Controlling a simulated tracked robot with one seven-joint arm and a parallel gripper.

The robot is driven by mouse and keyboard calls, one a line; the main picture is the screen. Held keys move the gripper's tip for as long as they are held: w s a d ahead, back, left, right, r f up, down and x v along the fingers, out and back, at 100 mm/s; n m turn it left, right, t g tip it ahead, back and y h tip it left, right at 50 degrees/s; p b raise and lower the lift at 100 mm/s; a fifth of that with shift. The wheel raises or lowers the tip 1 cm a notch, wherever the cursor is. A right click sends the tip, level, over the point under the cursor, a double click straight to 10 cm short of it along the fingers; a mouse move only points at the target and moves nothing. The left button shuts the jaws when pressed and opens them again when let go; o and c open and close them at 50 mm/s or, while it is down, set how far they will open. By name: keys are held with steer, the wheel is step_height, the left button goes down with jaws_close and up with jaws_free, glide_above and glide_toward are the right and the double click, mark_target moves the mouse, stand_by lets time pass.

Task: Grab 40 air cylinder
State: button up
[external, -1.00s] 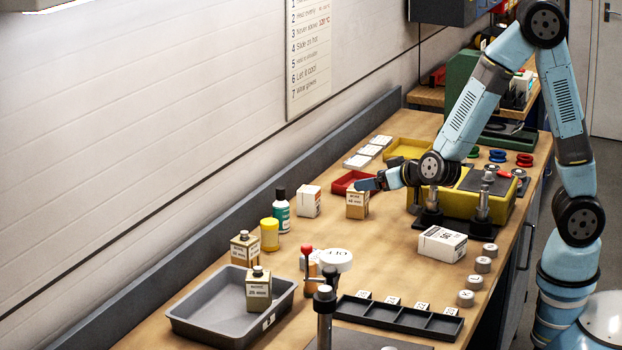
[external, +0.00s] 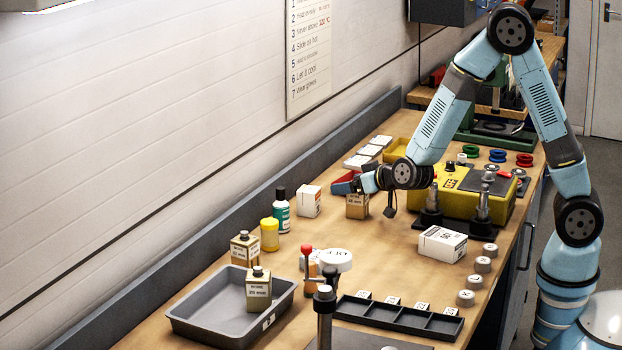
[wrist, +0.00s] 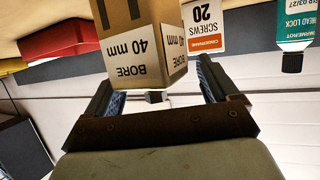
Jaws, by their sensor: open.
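The 40 air cylinder (external: 357,206) is a tan block-shaped body with a white label, standing upright on the bench. In the wrist view the cylinder (wrist: 143,42) appears upside down, and its label reads "BORE 40 mm". My gripper (external: 378,188) is at its right side in the external view. In the wrist view my gripper (wrist: 157,80) is open, with one finger on each side of the cylinder's near end. I see no finger clearly touching it. The cylinder's top is hidden behind the gripper in the external view.
A grey tray (external: 205,333) holds another cylinder (external: 258,290).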

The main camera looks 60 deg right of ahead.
steer(key=c, duration=1.4)
steer(key=shift+o, duration=0.2)
